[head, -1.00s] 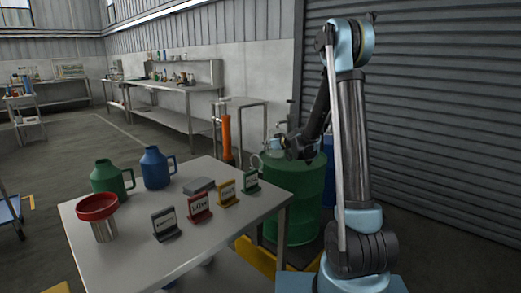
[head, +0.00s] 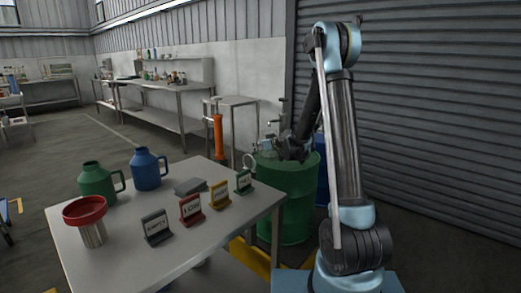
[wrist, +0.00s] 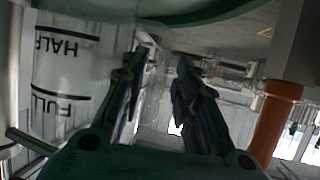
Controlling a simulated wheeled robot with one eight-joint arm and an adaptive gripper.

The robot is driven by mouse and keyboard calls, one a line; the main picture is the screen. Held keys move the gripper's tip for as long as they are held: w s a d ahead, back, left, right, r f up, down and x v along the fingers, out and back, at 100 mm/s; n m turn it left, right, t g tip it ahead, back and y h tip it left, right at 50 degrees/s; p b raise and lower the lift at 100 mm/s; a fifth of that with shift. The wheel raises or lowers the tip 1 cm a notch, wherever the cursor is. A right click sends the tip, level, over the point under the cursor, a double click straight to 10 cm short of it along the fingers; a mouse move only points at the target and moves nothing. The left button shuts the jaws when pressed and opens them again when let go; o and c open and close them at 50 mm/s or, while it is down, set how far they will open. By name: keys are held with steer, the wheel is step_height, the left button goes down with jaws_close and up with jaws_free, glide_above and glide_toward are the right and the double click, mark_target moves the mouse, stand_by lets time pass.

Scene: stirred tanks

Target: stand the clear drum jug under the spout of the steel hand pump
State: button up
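The clear drum jug (head: 268,148) is at the green drum's (head: 289,205) top, at its left side. In the wrist view the jug (wrist: 66,65) fills the left, with FULL and HALF marks upside down. The steel hand pump (head: 283,112) rises from the drum behind the jug; its spout is hard to make out. My gripper (head: 284,150) is beside the jug, to its right. In the wrist view my gripper's (wrist: 163,65) two fingers are apart, with the jug's body left of them. Whether the jug's handle lies between them is unclear.
A steel table (head: 215,250) at front left bears a green jug (head: 97,184), a blue jug (head: 147,170), a red funnel in a steel cup (head: 86,212) and several label stands (head: 191,209). An orange cylinder (head: 218,136) stands behind. A shutter wall (head: 430,110) closes the right.

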steer(key=shift+s+d, duration=0.1)
steer(key=s+d+r+m+g+h, duration=0.1)
steer(key=s+d, duration=0.4)
steer(key=s, duration=0.5)
steer(key=s+d+r+m+g+h, duration=0.1)
steer(key=s+d+r+g, duration=0.1)
steer(key=s+d, duration=0.5)
steer(key=s+d+r+m+g+h, duration=0.1)
steer(key=s+d, duration=0.2)
steer(key=s, duration=0.9)
steer(key=s+d+f+m+g+h, duration=0.2)
steer(key=s+d, duration=0.4)
steer(key=s, duration=0.5)
steer(key=s+d+f+m+g+h, duration=0.2)
steer(key=s+d+f, duration=0.3)
steer(key=s, duration=0.7)
steer(key=shift+s+d+f+m+h, duration=0.25)
steer(key=shift+d+m+h, duration=0.25)
steer(key=shift+d+h, duration=0.45)
steer(key=shift+w+f, duration=0.15)
steer(key=shift+w, duration=0.3)
